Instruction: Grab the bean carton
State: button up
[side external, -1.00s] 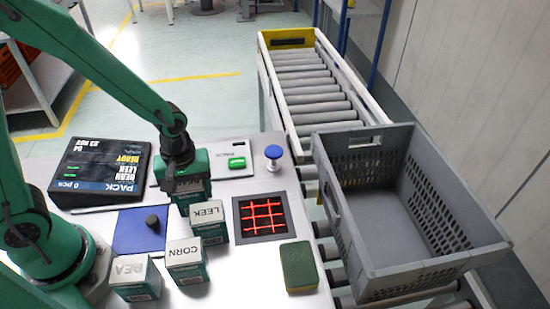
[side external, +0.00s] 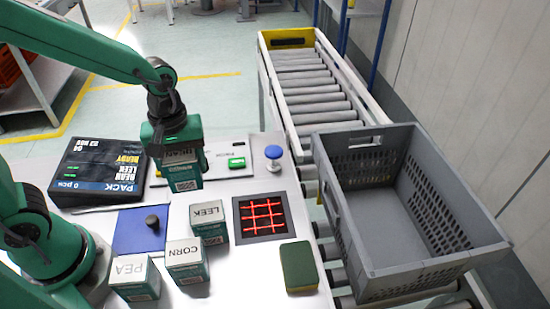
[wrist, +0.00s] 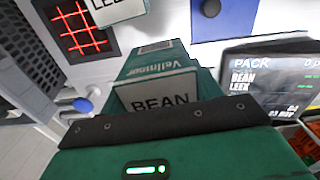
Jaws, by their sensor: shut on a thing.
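The bean carton (side external: 183,170) is a small teal and white box. My gripper (side external: 172,140) is shut on it and holds it upright above the table, behind the leek carton. In the wrist view the bean carton (wrist: 155,92) sits at the jaw edge with BEAN readable on its pale top. The far finger and the grip on the carton's sides are mostly hidden by the gripper body.
Leek (side external: 208,222), corn (side external: 186,260) and pea (side external: 134,277) cartons stand in front. A red-lit grid (side external: 263,216), a green-yellow sponge (side external: 298,267) and a blue button (side external: 273,155) lie to the right. A grey crate (side external: 425,268) rests on the rollers. A display (side external: 100,172) stands left.

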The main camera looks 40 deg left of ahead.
jog(key=shift+r, duration=0.65)
